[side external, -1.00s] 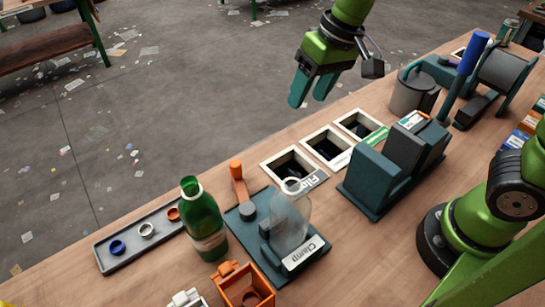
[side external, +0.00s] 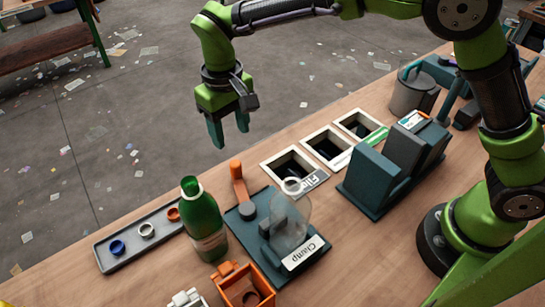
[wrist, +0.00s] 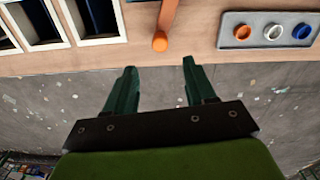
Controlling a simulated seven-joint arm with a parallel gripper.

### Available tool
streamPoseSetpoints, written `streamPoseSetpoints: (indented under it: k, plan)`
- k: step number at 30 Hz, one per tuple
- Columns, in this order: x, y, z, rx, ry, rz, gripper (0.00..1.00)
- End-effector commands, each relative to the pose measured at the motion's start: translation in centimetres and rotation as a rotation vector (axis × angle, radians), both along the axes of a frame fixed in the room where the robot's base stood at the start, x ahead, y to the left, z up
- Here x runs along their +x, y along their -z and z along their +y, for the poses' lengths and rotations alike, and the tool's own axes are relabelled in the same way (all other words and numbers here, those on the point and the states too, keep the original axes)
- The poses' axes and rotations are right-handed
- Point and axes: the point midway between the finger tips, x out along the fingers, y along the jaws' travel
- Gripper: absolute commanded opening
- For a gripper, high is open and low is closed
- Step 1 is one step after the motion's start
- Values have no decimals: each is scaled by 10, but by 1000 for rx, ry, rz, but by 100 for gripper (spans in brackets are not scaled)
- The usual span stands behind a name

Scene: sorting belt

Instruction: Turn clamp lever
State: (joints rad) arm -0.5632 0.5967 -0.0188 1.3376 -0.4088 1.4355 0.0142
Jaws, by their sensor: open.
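The clamp (side external: 249,246) is a dark teal base with a white "Clamp" label, near the middle of the bench. Its lever has an orange handle (side external: 238,176) that sticks out toward the bench's far edge. A clear container (side external: 291,222) stands in the clamp. My gripper (side external: 229,130) is open and empty, pointing down above and beyond the orange handle, past the bench edge. In the wrist view the orange lever tip (wrist: 160,42) lies ahead of and between the two fingers (wrist: 157,80), apart from them. The clamp's body is not visible in the wrist view.
A green bottle (side external: 204,222) stands left of the clamp. A grey tray (side external: 105,267) holds blue, white and orange rings. Several white-framed bins (side external: 329,168) and a dark teal machine (side external: 370,180) are to the right. An orange box (side external: 228,284) sits in front.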

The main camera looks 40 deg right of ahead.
Motion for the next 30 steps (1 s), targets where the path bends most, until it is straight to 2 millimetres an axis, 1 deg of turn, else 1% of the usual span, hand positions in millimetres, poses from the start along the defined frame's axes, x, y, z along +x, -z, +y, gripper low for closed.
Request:
streamPoseSetpoints:
  k: [1, 9, 15, 21, 29, 30]
  plan:
    - [-1, 13, -1, -3, -1, 5, 55]
    - [-1, 71, -1, -1, 0, 4, 55]
    - [0, 101, -1, 0, 0, 2, 55]
    - [0, 113, -1, 1, 1, 0, 55]
    - [0, 114, -1, 1, 0, 0, 55]
    - [0, 114, -1, 1, 0, 0, 50]
